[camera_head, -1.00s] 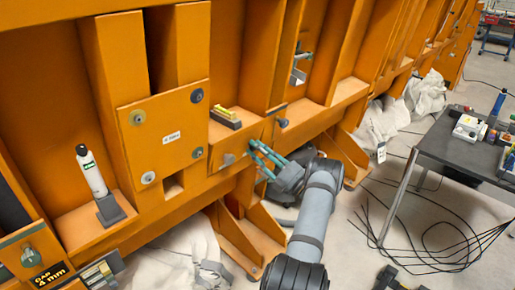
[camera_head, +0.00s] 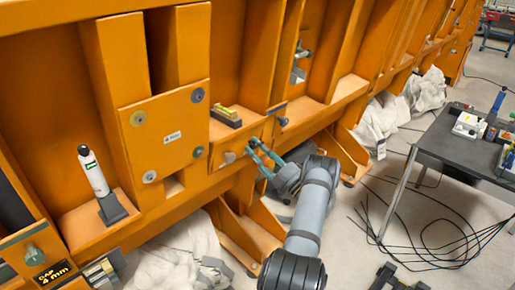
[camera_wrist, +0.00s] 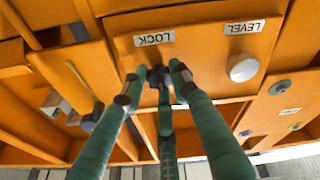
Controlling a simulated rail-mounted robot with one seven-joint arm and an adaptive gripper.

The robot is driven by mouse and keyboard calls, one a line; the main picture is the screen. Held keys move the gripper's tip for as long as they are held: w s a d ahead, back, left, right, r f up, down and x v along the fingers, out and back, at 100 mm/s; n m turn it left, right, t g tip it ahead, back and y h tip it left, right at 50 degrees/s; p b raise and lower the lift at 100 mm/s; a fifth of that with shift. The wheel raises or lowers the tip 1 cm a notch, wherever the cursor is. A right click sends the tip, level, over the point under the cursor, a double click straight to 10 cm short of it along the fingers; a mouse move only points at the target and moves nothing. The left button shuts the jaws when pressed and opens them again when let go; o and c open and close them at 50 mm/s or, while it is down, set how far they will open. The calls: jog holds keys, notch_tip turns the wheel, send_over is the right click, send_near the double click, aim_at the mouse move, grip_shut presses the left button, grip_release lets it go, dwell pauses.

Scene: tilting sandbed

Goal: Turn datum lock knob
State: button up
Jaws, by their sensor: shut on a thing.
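A panel face on the orange frame shows upside down in the wrist view, with a white LOCK label (camera_wrist: 154,39) and a LEVEL label (camera_wrist: 244,27). My gripper (camera_wrist: 160,73) has its green fingers closed around a small dark knob (camera_wrist: 158,77) beside the LOCK label. The fingertips hide most of this knob, and its angle cannot be told. A pale round knob (camera_wrist: 243,67) sits by the LEVEL label, apart from the fingers. In the head view my gripper (camera_head: 252,148) touches the orange front to the right of the pale knob (camera_head: 230,158).
A yellow-topped block (camera_head: 226,116) lies on the ledge above. A white cylinder on a dark stand (camera_head: 94,172) is at left. A square plate (camera_head: 168,135) with round fittings is left of the knobs. A dark table (camera_head: 455,150) and loose cables (camera_head: 430,240) are at right.

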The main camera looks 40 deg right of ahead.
jog(key=shift+a+f, duration=0.2)
jog(key=o, duration=1.1)
jog(key=shift+d+r, duration=0.1)
jog(key=shift+r, duration=0.15)
jog(key=v, duration=1.2)
jog(key=shift+s, duration=0.1)
jog(key=x, duration=1.2)
jog(key=shift+n, duration=0.3)
